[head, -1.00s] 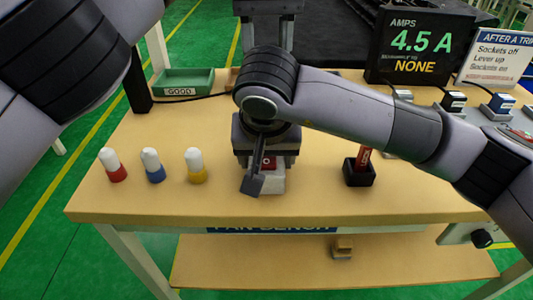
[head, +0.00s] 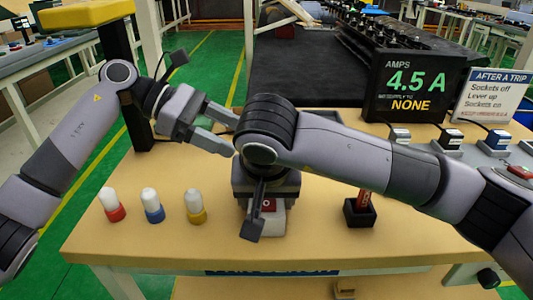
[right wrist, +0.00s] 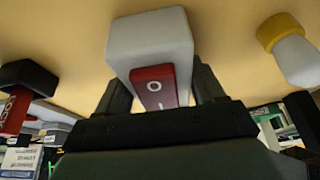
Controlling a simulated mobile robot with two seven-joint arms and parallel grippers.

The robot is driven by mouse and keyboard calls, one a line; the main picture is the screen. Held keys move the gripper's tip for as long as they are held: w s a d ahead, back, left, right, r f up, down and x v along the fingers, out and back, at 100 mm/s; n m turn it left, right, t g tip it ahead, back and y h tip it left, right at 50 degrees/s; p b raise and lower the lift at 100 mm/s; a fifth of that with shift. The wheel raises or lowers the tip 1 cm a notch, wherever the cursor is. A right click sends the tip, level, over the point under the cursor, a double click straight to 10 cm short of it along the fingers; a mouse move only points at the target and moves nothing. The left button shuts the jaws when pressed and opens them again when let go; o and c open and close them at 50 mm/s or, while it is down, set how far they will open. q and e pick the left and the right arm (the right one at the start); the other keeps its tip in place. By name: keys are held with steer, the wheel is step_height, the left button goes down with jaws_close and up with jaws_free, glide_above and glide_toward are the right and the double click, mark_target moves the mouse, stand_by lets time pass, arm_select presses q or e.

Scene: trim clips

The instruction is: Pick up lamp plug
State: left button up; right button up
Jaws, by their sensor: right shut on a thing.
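My right gripper (head: 266,198) points down at the middle of the bench, its fingers closed on both sides of a white switch block (head: 268,222). The right wrist view shows the block (right wrist: 150,45) with its red rocker switch (right wrist: 154,88) between the fingers. My left gripper (head: 222,130) is above the bench's back left, fingers apart with nothing between them, its tips close to my right arm. White, black and blue plug-like pieces, a white one (head: 400,136), a black one (head: 450,142) and a blue one (head: 496,142), stand at the back right. I cannot tell which is the lamp plug.
Red (head: 112,205), blue (head: 152,206) and yellow (head: 195,207) white-topped pieces stand at the left. A black holder (head: 359,213) with a red item is right of the block. A display (head: 418,90) and a sign (head: 490,97) stand behind. A black post (head: 120,60) carries a yellow head.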

arm_select(q)
steer(key=d, duration=0.1)
steer(key=d+f+n, duration=0.1)
steer(key=d, duration=0.1)
steer(key=s+d+f+n+h, duration=0.1)
steer(key=shift+d+t, duration=0.15)
steer(key=shift+t, duration=0.15)
steer(key=x, duration=0.4)
steer(key=shift+w+d+r, duration=0.1)
steer(key=shift+w+r, duration=0.2)
steer(key=shift+w, duration=0.05)
steer(key=shift+d+f, duration=0.25)
steer(key=shift+d, duration=0.3)
steer(key=c, duration=1.1)
